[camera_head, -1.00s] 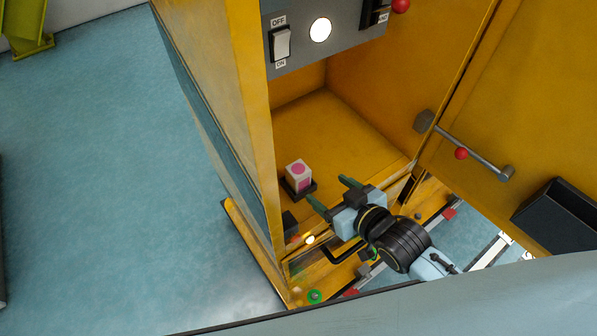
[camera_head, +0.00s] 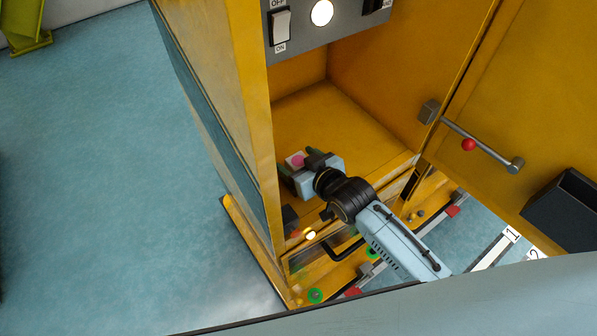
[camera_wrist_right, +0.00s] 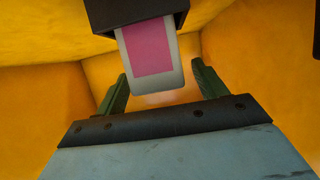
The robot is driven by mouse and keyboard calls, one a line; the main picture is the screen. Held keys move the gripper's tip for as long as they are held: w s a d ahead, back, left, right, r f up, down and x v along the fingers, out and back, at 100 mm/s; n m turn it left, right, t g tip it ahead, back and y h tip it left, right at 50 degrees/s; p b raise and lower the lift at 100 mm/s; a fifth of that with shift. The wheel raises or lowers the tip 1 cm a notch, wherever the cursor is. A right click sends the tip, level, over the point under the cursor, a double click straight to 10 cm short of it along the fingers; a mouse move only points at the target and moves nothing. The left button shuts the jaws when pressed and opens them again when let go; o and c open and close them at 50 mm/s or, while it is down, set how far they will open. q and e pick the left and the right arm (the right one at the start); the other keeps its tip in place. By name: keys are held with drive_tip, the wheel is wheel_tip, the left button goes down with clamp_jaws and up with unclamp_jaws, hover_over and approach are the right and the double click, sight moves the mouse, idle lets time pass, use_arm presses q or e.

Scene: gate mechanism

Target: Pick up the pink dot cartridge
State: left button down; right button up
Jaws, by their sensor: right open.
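The pink dot cartridge (camera_head: 297,159) is a white block with pink markings, inside the yellow cabinet near its left side. My gripper hides most of it in the head view. In the right wrist view the cartridge (camera_wrist_right: 152,55) shows a pink panel and sits in a dark holder (camera_wrist_right: 135,14). My right gripper (camera_head: 299,164) is open at the cartridge. In the wrist view its green fingers (camera_wrist_right: 157,88) stand on either side of the cartridge's white end, with gaps visible, not closed on it. My left gripper is not in view.
The yellow cabinet (camera_head: 340,115) surrounds the arm, with its left wall (camera_head: 215,90) close by. A switch panel (camera_head: 298,30) hangs above the opening.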

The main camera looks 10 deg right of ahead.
drive_tip(key=c, duration=1.1)
drive_tip(key=shift+c, duration=0.3)
drive_tip(key=shift+r, duration=0.15)
